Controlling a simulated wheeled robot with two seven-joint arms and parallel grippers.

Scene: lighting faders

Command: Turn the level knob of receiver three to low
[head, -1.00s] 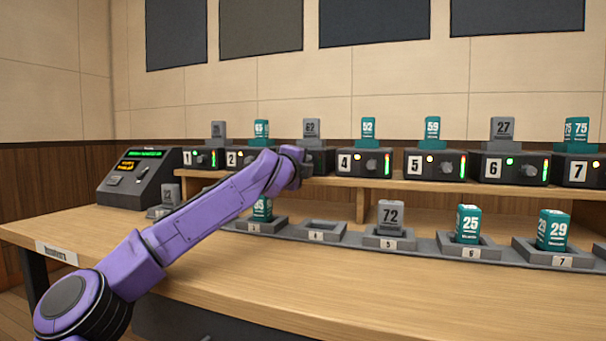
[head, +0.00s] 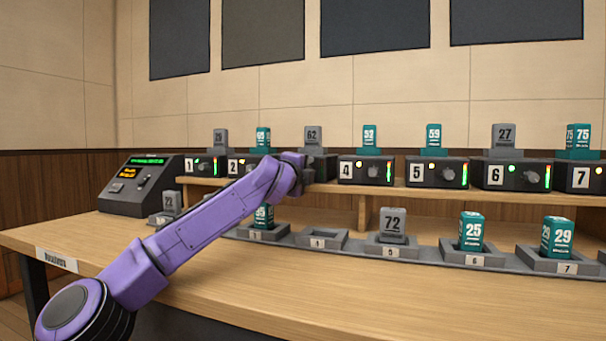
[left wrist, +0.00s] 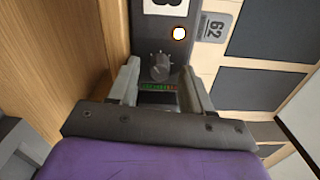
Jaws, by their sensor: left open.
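Receiver three (head: 320,167) stands on the shelf, its front mostly hidden by my left gripper (head: 306,174) in the head view. In the left wrist view its dark face shows the end of a white number plate (left wrist: 166,5), a lit round lamp (left wrist: 179,33) and the grey level knob (left wrist: 159,67) with tick marks around it. A green-to-red level bar (left wrist: 158,87) lies past the knob. My left gripper (left wrist: 160,74) is open, with one finger on each side of the knob in the picture. I cannot tell whether they touch it. The knob's pointer is too small to read. My right gripper is in neither view.
Receivers one (head: 202,165), two (head: 240,164) and four (head: 365,171) stand on the same shelf (head: 400,190). Grey and teal numbered packs stand on the receivers and in trays below. A console (head: 140,185) is at the left. The front tabletop (head: 400,300) is clear.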

